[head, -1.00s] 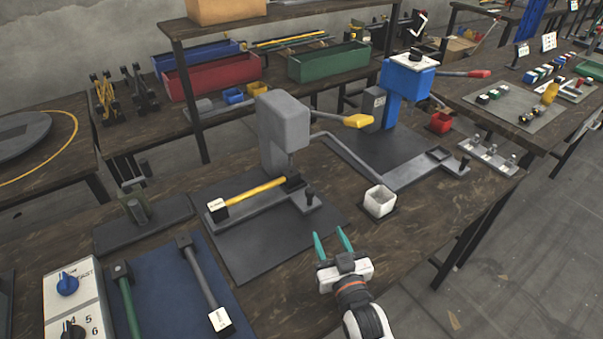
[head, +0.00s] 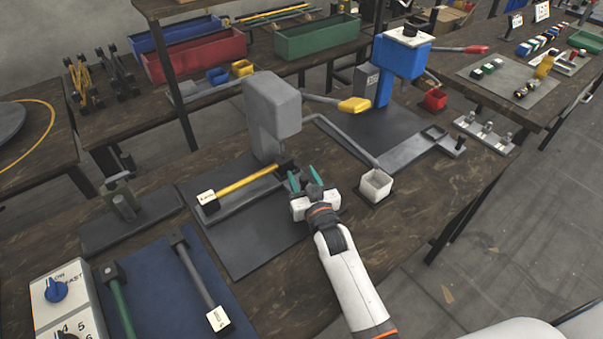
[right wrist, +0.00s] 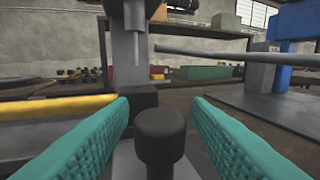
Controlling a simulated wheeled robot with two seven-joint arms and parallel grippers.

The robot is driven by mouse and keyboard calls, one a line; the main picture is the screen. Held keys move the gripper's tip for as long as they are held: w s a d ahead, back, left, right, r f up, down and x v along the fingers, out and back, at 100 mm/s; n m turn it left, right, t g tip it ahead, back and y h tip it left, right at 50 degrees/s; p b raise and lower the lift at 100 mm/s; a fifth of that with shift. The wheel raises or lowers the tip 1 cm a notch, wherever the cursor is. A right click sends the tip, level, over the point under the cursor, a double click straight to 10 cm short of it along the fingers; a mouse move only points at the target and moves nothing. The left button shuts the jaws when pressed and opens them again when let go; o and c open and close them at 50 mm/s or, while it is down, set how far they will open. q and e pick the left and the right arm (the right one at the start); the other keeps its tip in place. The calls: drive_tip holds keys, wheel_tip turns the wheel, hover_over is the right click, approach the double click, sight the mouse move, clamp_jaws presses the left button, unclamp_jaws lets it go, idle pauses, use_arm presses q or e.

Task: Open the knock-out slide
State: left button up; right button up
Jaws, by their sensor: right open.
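The grey press (head: 272,115) stands on a dark plate on the bench, with a grey slide bar in front of it. The slide's black knob (right wrist: 160,135) shows upright in the right wrist view, between my teal fingers. My right gripper (head: 304,178) is open around the knob, with a gap on both sides. In the head view the gripper hides most of the knob. A yellow bar with a white-labelled black end (head: 245,184) lies along the fixture to the left of my gripper. My left gripper is not in view.
A blue press (head: 402,58) with a red-tipped lever stands behind on the right. A blue mat (head: 150,290) with handled bars and a switch box (head: 62,300) are at front left.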

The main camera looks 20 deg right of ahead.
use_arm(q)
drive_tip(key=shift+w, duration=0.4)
use_arm(e)
drive_tip(key=shift+w, duration=0.65)
clamp_jaws()
drive_tip(key=s+d+p, duration=0.1)
drive_tip(key=s+p, duration=0.1)
drive_tip(key=s, duration=0.2)
drive_tip(key=s+d+p, duration=0.2)
drive_tip(key=s, duration=0.2)
drive_tip(key=s+d+p, duration=0.1)
drive_tip(key=s+p, duration=0.1)
drive_tip(key=s, duration=0.2)
drive_tip(key=shift+s+d+r, duration=0.1)
drive_tip(key=shift+d, duration=0.1)
drive_tip(key=shift+s+d, duration=0.1)
drive_tip(key=shift+s, duration=0.15)
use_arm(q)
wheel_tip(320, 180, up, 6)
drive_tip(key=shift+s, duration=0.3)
use_arm(e)
unclamp_jaws()
